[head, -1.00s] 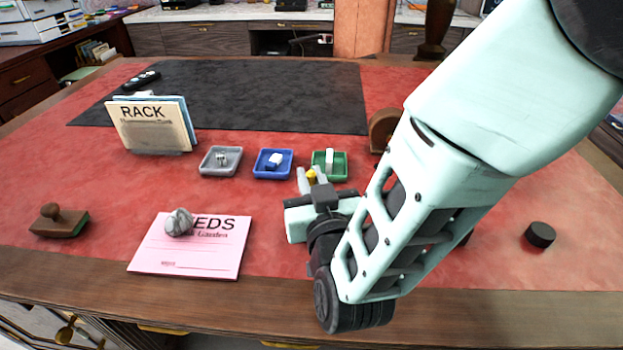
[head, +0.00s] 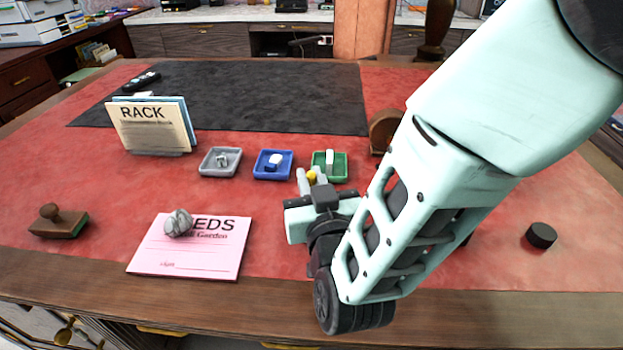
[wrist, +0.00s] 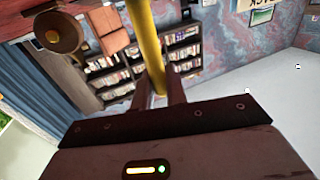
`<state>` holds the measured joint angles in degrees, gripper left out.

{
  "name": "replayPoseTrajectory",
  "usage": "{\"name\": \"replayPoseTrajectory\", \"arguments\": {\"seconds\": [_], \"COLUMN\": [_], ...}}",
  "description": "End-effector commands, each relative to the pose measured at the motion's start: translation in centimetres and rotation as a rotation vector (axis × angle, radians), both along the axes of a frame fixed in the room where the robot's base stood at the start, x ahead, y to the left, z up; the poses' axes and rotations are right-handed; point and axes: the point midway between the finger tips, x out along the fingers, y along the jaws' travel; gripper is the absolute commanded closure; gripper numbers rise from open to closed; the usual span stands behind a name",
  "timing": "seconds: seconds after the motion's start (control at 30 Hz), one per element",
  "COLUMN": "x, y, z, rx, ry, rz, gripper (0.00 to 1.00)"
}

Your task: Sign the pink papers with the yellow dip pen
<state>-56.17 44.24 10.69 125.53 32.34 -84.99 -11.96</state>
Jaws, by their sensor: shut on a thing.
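The pink papers (head: 200,262) lie flat at the front left of the red desk top, with a grey crumpled-looking lump (head: 178,223) on their upper part. In the head view only a small yellow bit of the pen (head: 311,176) shows. The pen's tip is hidden.
Small grey (head: 207,171), blue (head: 261,172) and green (head: 341,173) trays stand in a row behind. A rack with cards (head: 150,130) is back left, a stamp (head: 58,222) front left, a black puck (head: 540,235) right. A dark mat (head: 250,95) lies behind.

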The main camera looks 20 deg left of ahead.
Motion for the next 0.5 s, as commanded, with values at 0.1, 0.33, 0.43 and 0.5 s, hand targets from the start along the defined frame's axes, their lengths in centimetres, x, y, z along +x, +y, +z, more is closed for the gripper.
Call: {"name": "replayPoseTrajectory", "arguments": {"seconds": [0.1,0.33,0.43,0.5], "x": [-0.1,0.0,0.0,0.0], "y": [-0.1,0.0,0.0,0.0], "z": [0.1,2.0,2.8,3.4], "rx": [-0.005,-0.003,-0.002,-0.002], "ry": [0.005,0.004,0.002,0.001], "rz": [0.000,0.000,0.000,0.000], "gripper": [1.00,1.00,1.00,1.00]}}
